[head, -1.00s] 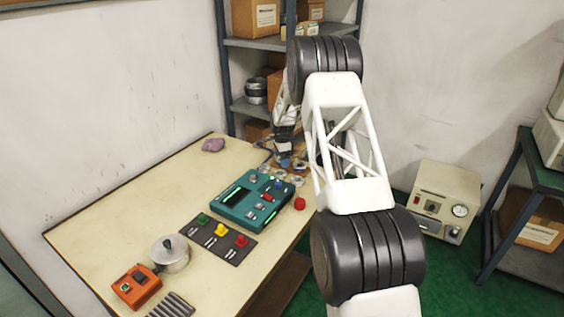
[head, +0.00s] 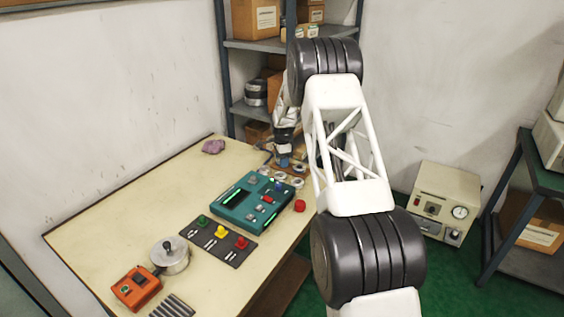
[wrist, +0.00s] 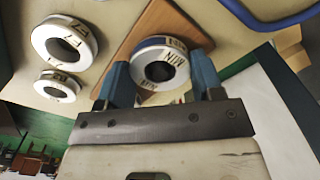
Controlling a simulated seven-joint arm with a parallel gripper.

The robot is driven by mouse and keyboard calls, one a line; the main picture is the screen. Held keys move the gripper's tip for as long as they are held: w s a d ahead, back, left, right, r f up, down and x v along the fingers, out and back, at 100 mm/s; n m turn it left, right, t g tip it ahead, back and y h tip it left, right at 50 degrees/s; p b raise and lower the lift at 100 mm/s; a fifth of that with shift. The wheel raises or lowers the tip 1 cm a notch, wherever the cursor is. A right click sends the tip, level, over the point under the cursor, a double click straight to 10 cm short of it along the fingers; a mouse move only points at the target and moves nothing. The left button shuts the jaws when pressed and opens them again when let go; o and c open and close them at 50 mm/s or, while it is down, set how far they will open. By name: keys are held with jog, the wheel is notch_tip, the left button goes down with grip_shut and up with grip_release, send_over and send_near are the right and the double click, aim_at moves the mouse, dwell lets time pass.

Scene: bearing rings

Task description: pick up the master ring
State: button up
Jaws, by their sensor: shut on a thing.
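In the wrist view, my gripper (wrist: 162,82) has its two blue fingers on either side of a white ring with a blue rim (wrist: 160,64) and is shut on it. Its dark lettering seems to read "MIN"; I cannot make out the word "master". The ring sits over a wooden board (wrist: 150,22), and I cannot tell whether it still touches it. In the head view, my gripper (head: 284,161) is small at the table's far right corner, and the held ring is too small to tell apart.
Two loose white rings, a larger one (wrist: 65,42) and a smaller one (wrist: 58,86), lie left of my gripper. A teal device (head: 253,203) and a red knob (head: 299,206) stand nearer on the table (head: 120,215). A shelf rack (head: 250,43) stands behind.

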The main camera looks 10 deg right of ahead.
jog(key=shift+r, duration=0.15)
jog(key=shift+r, duration=0.8)
jog(key=shift+s+r, duration=0.1)
jog(key=shift+r, duration=0.8)
jog(key=s, duration=0.5)
jog(key=s+r, duration=0.1)
jog(key=s, duration=0.4)
jog(key=s+a, duration=0.1)
jog(key=s, duration=0.4)
jog(key=shift+s+r, duration=0.15)
jog(key=shift+s, duration=0.2)
jog(key=shift+a, duration=0.15)
jog(key=a+r, duration=0.2)
jog(key=a, duration=0.2)
jog(key=w+a+r, duration=0.1)
jog(key=a+r, duration=0.1)
jog(key=a, duration=0.3)
jog(key=w+a+r, duration=0.1)
jog(key=a+r, duration=0.1)
jog(key=a, duration=0.2)
jog(key=shift+a, duration=0.3)
jog(key=shift+f, duration=0.1)
